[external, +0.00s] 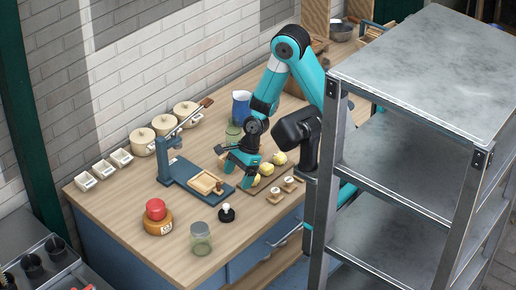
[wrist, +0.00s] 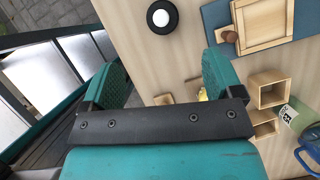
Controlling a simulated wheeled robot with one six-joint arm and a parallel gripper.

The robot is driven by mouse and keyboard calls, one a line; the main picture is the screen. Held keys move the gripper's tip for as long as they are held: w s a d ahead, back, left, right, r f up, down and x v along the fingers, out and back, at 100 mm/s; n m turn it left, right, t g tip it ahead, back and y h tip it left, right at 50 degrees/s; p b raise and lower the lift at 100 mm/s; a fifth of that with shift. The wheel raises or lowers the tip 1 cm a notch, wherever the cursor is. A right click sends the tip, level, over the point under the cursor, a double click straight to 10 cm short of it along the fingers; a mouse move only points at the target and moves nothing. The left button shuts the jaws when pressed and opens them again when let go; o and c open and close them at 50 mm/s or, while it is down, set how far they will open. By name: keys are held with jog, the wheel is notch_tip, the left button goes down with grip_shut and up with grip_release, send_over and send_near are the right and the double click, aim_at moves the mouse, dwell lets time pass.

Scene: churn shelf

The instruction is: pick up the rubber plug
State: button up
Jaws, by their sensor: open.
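A small dark brown stopper-like piece (external: 218,188), likely the rubber plug, is at the corner of a wooden frame. It also shows at upper right in the wrist view (wrist: 230,36), beyond the right finger and apart from it. A black round piece with a white knob (external: 226,213) stands near it; I cannot tell for certain which is the plug.
A blue press (external: 168,163) stands behind the wooden frame (external: 205,183). A red piece on a round orange base (external: 156,209) and a glass jar (external: 200,240) stand at the front left. Yellow balls (external: 279,158) lie near my gripper. A metal shelf (external: 420,70) fills the right.

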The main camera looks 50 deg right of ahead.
send_near(226, 211)
jog(key=x, duration=0.4)
jog(key=shift+w+a+f, duration=0.15)
jog(key=shift+a+f, duration=0.05)
jog(key=shift+f, duration=0.15)
jog(key=shift+d+p+x, duration=0.2)
jog(key=shift+p+x, duration=0.7)
jog(key=shift+x, duration=1.8)
jog(key=shift+d, duration=0.1)
jog(key=c, duration=1)
